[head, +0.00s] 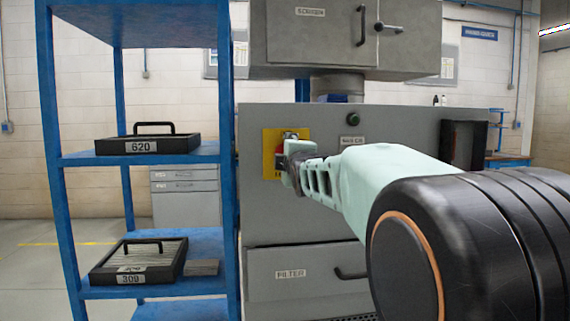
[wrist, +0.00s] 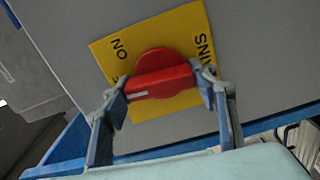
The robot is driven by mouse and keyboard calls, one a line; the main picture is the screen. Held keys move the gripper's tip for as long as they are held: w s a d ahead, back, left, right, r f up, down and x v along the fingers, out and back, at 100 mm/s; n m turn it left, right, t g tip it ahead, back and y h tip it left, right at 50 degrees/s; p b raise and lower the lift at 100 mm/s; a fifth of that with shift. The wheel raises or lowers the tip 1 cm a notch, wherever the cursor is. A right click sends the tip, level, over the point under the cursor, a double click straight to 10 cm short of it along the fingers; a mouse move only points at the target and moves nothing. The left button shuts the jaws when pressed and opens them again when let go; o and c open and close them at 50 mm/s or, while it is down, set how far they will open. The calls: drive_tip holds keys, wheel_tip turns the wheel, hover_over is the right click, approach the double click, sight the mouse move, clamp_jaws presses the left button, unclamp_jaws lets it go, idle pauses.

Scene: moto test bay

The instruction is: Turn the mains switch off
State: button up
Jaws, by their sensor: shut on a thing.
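The mains switch is a red rotary knob (wrist: 158,76) on a yellow plate (wrist: 183,27). In the head view the plate (head: 267,142) is on the grey cabinet front, and my gripper hides much of the knob. In the wrist view my gripper (wrist: 162,89) is shut on the knob's raised red bar, one finger at each end. The bar lies almost level across that view, its right end slightly higher. The word ON shows on the plate to the upper left of the knob, and part of another word to the right. Other lettering is hidden by the fingers.
A green button (head: 354,117) is above right of the switch. A filter drawer (head: 305,273) is below.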

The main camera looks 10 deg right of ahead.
drive_tip(key=shift+n+b, duration=0.4)
drive_tip(key=shift+n, duration=0.2)
drive_tip(key=o, duration=1.2)
drive_tip(key=shift+c, duration=0.2)
